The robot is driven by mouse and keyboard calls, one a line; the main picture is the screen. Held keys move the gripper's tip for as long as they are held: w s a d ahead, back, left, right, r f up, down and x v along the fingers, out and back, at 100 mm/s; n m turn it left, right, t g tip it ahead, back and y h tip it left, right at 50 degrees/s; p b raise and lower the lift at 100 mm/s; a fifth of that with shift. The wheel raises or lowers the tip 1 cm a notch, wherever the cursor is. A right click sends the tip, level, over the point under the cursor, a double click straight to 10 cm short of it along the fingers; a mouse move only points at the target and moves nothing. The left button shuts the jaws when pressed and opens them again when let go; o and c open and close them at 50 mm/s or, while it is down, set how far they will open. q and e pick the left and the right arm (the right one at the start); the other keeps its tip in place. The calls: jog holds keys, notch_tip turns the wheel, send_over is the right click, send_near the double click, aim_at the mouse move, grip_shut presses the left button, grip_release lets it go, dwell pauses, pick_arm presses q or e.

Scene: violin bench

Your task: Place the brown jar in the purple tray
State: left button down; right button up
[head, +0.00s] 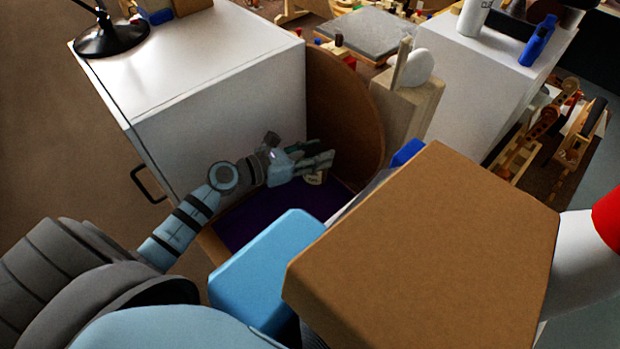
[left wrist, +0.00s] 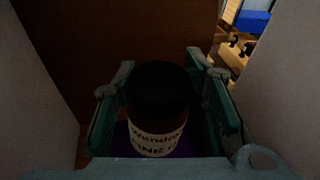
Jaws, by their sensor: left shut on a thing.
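My left gripper (head: 318,162) reaches in beside the white cabinet and is shut on the brown jar (head: 315,178). In the left wrist view the jar (left wrist: 158,90) stands between the two green fingers (left wrist: 165,105), with a dark lid and a cream label with dark lettering. In the head view most of the jar is hidden by the fingers. The purple tray (head: 250,222) lies low below the gripper, partly hidden by my arm and a blue box. A bit of purple (left wrist: 122,135) shows beneath the jar. I cannot tell whether the jar touches the tray. My right gripper is not in view.
A white cabinet (head: 200,70) stands left of the tray and a curved brown panel (head: 345,110) behind it. A large cardboard box (head: 430,250) and a light blue box (head: 262,270) crowd the front right. A beige block (head: 408,100) stands behind the panel.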

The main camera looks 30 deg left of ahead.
aim_at(305, 179)
pick_arm(q)
notch_tip(305, 179, down, 9)
jog(key=b, duration=0.3)
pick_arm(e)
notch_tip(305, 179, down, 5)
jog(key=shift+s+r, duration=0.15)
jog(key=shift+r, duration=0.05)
pick_arm(q)
jog(key=shift+f, duration=0.1)
jog(key=c, duration=1)
grip_release()
jog(key=shift+o, duration=0.2)
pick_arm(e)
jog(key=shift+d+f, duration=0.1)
